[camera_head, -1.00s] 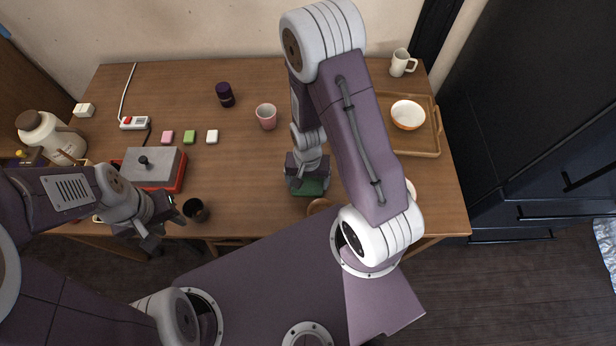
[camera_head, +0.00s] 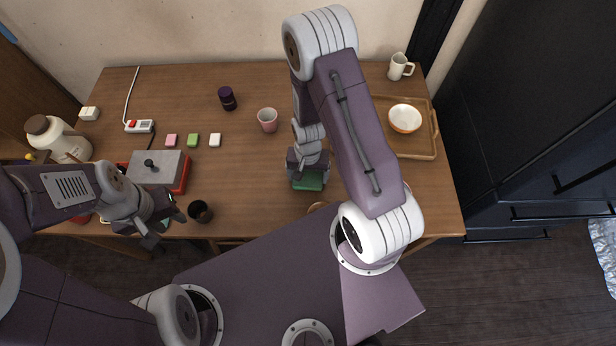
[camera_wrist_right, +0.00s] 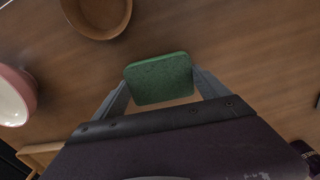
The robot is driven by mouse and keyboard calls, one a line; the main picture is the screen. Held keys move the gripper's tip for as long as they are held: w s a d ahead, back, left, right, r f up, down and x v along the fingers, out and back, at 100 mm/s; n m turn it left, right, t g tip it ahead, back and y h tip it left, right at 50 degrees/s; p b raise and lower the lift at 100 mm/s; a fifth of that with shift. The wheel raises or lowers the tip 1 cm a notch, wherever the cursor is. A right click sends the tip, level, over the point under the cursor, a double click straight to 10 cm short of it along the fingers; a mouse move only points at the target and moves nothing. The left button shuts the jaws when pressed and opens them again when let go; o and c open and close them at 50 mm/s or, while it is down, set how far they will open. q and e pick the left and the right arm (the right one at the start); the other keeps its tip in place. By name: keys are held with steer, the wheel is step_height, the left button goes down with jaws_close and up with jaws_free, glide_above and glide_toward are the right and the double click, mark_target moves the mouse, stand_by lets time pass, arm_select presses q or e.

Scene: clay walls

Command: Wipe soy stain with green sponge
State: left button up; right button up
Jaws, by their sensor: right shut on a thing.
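The green sponge (camera_head: 309,181) is at the middle of the wooden table near its front edge. My right gripper (camera_head: 308,172) is shut on it from above. In the right wrist view the sponge (camera_wrist_right: 160,79) sits between the two fingers, with wood showing around it. I cannot tell whether it touches the table. No soy stain shows; it may be hidden under the sponge or my arm.
A dark cup (camera_head: 200,211), a grill box (camera_head: 158,170) and small blocks (camera_head: 193,140) stand on the left. A pink cup (camera_head: 268,119) is behind the sponge. A brown bowl (camera_wrist_right: 97,14) is close by. A tray (camera_head: 418,145) with a bowl (camera_head: 405,118) is at the right.

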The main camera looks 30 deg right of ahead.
steer(key=w+p, duration=0.1)
steer(key=w+d+p, duration=0.1)
steer(key=p, duration=0.1)
steer(key=w+p, duration=0.1)
steer(key=p, duration=0.1)
steer(key=shift+w+d, duration=0.15)
steer(key=shift+d, duration=0.15)
steer(key=shift+w+d+f, duration=0.1)
steer(key=shift+w+f, duration=0.1)
steer(key=shift+w+d, duration=0.25)
steer(key=shift+w, duration=0.35)
steer(key=shift+w+d+f, duration=0.1)
steer(key=shift+w+d, duration=0.1)
steer(key=shift+w, duration=0.25)
steer(key=shift+w+d+f, duration=0.1)
steer(key=shift+w+d, duration=0.1)
steer(key=shift+w, duration=0.2)
steer(key=shift+w+d+r, duration=0.1)
steer(key=shift+w+r, duration=0.05)
steer(key=shift+w, duration=0.15)
steer(key=shift+c, duration=0.7)
